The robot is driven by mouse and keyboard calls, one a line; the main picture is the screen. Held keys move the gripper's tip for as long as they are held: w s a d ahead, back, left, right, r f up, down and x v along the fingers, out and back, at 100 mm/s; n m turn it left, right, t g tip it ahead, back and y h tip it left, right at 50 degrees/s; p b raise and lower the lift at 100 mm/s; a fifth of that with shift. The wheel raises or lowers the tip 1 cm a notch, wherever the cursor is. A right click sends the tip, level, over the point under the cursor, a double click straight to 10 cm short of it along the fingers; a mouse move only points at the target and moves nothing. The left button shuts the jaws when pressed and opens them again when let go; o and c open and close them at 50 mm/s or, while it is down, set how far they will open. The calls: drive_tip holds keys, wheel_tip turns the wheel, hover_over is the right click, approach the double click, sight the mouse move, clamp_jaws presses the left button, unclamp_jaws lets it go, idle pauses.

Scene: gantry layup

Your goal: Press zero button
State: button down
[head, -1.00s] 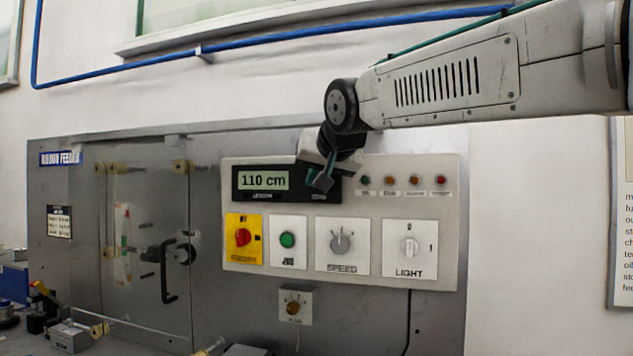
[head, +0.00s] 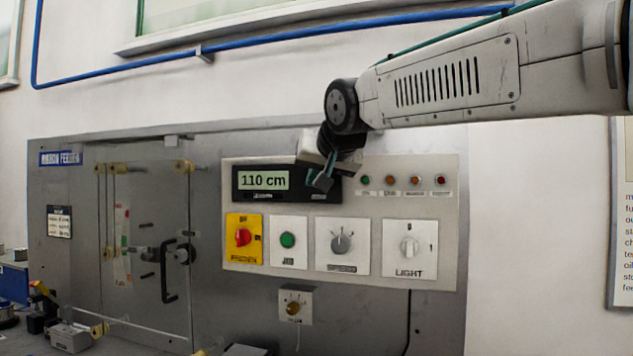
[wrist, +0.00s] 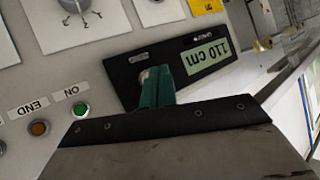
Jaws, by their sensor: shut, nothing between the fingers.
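In the wrist view my gripper (wrist: 157,82) covers the part of the unit beside a small label (wrist: 138,57). The zero button is mostly or wholly hidden behind the fingertips. I cannot tell whether they touch it.
Several indicator lamps (head: 390,180) sit right of the display. Below are a yellow-plated red switch (head: 243,238), a green JOG button (head: 288,240), a speed knob (head: 341,243) and a LIGHT switch (head: 409,246). A clear door with a black handle (head: 168,270) is at left.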

drive_tip(key=shift+w, duration=0.15)
drive_tip(key=shift+w+d, duration=0.15)
drive_tip(key=shift+w, duration=0.1)
drive_tip(key=shift+w+d, duration=0.15)
drive_tip(key=shift+w, duration=0.25)
idle(0.9)
drive_tip(key=shift+s+a, duration=0.3)
drive_tip(key=shift+s, duration=0.5)
drive_tip(key=s, duration=0.1)
drive_tip(key=s+a, duration=0.1)
drive_tip(key=s, duration=0.2)
drive_tip(key=shift+s+a, duration=0.35)
idle(0.7)
